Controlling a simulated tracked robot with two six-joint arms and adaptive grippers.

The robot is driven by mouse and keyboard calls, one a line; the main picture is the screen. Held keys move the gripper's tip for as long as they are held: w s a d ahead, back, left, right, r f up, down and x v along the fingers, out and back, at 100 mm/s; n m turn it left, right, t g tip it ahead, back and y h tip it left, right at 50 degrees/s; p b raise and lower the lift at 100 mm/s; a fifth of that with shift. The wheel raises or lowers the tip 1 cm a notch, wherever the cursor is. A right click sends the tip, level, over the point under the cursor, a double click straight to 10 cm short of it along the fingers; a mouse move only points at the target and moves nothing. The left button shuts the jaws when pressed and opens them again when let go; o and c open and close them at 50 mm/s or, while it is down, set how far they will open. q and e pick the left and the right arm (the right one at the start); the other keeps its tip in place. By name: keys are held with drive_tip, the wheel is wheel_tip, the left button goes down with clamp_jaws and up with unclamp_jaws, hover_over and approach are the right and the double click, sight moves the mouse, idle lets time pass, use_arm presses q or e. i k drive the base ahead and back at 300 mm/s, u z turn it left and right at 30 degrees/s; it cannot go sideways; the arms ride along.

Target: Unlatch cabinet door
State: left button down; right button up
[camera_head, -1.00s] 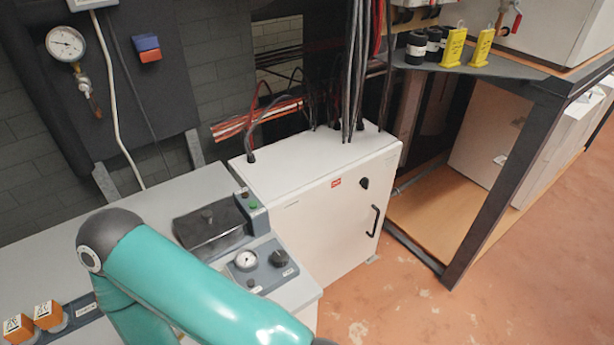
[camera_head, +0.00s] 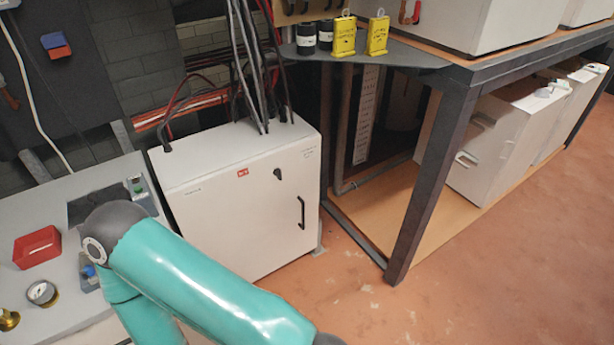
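A white electrical cabinet (camera_head: 238,210) stands in the middle of the view, its door closed flush. A black rotary latch (camera_head: 278,174) sits near the upper middle of the door. A black bar handle (camera_head: 301,212) is mounted upright near the door's right edge. A small red label is left of the latch. My teal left arm comes in from the lower left and crosses in front of the cabinet's lower left part. Its gripper is outside the picture. My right arm and gripper do not show.
A dark metal-framed table (camera_head: 450,80) with a wooden lower shelf stands right of the cabinet, holding yellow padlock-like tags (camera_head: 344,37). A grey counter with a red tray (camera_head: 37,247) is at the left. Cables run into the cabinet's top. The orange floor before the cabinet is clear.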

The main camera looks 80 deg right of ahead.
sight(278, 171)
drive_tip(key=z, duration=0.1)
drive_tip(key=k, duration=0.45)
drive_tip(key=u, duration=0.85)
drive_tip(key=i, duration=0.1)
drive_tip(key=z, duration=2.8)
drive_tip(key=i, duration=0.6)
drive_tip(key=u, duration=0.35)
drive_tip(key=k, duration=0.9)
drive_tip(key=z, duration=0.15)
drive_tip(key=i, duration=0.9)
drive_tip(key=u, duration=0.05)
